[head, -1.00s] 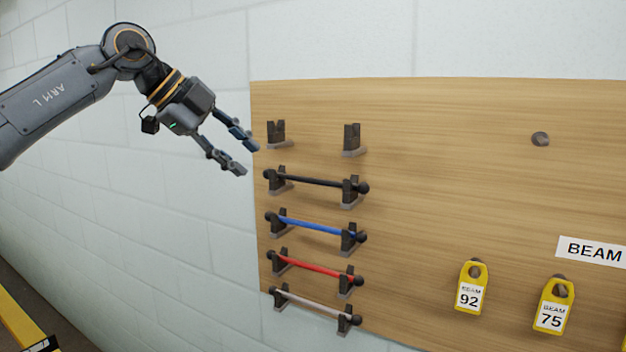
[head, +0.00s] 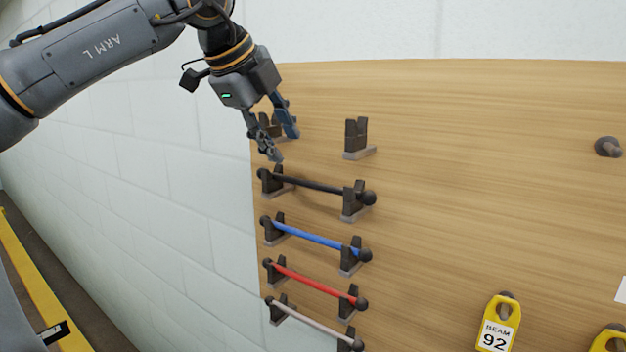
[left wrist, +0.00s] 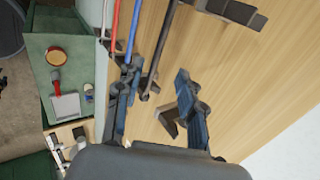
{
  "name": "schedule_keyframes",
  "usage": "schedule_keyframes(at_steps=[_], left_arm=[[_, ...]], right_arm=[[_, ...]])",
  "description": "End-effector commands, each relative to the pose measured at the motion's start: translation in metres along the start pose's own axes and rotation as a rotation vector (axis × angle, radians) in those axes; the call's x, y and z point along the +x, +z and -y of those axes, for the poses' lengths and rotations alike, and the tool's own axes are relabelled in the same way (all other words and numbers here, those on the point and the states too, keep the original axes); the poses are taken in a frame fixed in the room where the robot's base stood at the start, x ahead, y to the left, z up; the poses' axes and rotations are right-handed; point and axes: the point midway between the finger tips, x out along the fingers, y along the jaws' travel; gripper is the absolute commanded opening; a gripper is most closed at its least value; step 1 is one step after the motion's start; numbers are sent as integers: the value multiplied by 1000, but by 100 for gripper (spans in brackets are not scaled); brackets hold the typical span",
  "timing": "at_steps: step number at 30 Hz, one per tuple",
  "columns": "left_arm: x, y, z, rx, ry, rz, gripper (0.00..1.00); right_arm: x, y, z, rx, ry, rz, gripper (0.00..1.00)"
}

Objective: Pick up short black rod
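The short black rod (head: 314,185) rests across two dark brackets on the wooden board (head: 480,160), with a round knob at each end. It also shows in the left wrist view (left wrist: 159,52), running up from near the fingers. My left gripper (head: 286,148) is open and empty, just above the rod's left end and in front of the upper left bracket, which it partly hides. In the left wrist view its two fingers (left wrist: 152,108) are spread apart. The right gripper is not in view.
Below hang a blue rod (head: 315,236), a red rod (head: 315,282) and a pale rod (head: 310,322) on similar brackets. An empty bracket (head: 357,139) is above the black rod. Yellow tags (head: 497,325) hang lower right. The board's middle right is mostly clear.

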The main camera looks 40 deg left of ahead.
Motion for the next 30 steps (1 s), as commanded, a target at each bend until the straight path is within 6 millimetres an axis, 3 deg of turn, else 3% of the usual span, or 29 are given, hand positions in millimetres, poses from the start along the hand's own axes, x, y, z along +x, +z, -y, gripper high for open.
schedule_keyframes(at_steps=[3, 6, 11, 18, 24, 30], left_arm=[[22, 0, 0, 0, 5, -3, 39], [35, 0, 0, 0, 3, -2, 39], [46, 0, 0, 0, 2, -3, 39], [74, -1, 1, 1, 4, -5, 39], [94, 0, 0, 0, 0, -1, 39], [96, 0, -1, -1, -1, 0, 39]], right_arm=[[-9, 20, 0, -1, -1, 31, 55], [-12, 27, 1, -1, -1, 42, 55], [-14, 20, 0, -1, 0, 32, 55], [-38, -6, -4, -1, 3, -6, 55], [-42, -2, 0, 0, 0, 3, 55], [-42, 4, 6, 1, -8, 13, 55]])
